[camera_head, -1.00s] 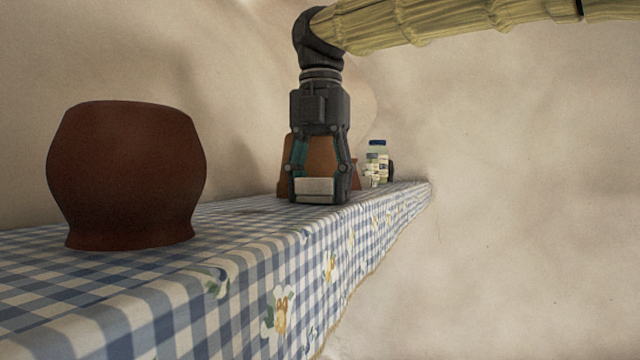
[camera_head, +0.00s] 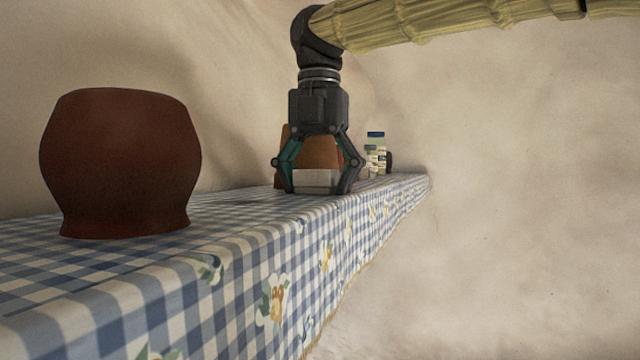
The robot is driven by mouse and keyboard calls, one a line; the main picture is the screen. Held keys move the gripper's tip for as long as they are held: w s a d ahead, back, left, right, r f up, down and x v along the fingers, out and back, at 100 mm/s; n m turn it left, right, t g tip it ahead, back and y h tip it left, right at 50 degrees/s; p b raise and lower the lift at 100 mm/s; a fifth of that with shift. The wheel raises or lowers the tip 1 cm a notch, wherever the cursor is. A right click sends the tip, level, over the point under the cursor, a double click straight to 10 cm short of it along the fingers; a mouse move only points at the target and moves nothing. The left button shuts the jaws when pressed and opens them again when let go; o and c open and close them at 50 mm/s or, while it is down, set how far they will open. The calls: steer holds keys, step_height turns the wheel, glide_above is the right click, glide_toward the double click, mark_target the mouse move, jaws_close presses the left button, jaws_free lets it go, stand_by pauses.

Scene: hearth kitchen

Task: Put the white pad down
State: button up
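The white pad (camera_head: 315,181) is a small pale block on the checked cloth of the shelf, near its front edge. My gripper (camera_head: 318,188) points straight down over it, with one finger on each side of the pad. The fingers are spread wider than the pad, and small gaps seem to show at its sides. The pad's underside appears to rest on the cloth.
A large brown pot (camera_head: 120,165) stands at the left on the shelf. A brown object (camera_head: 320,152) is behind my gripper. Jars (camera_head: 375,152) stand farther back. The blue-and-white checked cloth (camera_head: 240,235) is clear between pot and gripper.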

steer(key=shift+r, duration=0.15)
step_height(320, 180, up, 12)
steer(key=shift+a+f, duration=0.1)
steer(key=shift+f, duration=0.15)
steer(key=shift+r, duration=0.8)
stand_by(0.4)
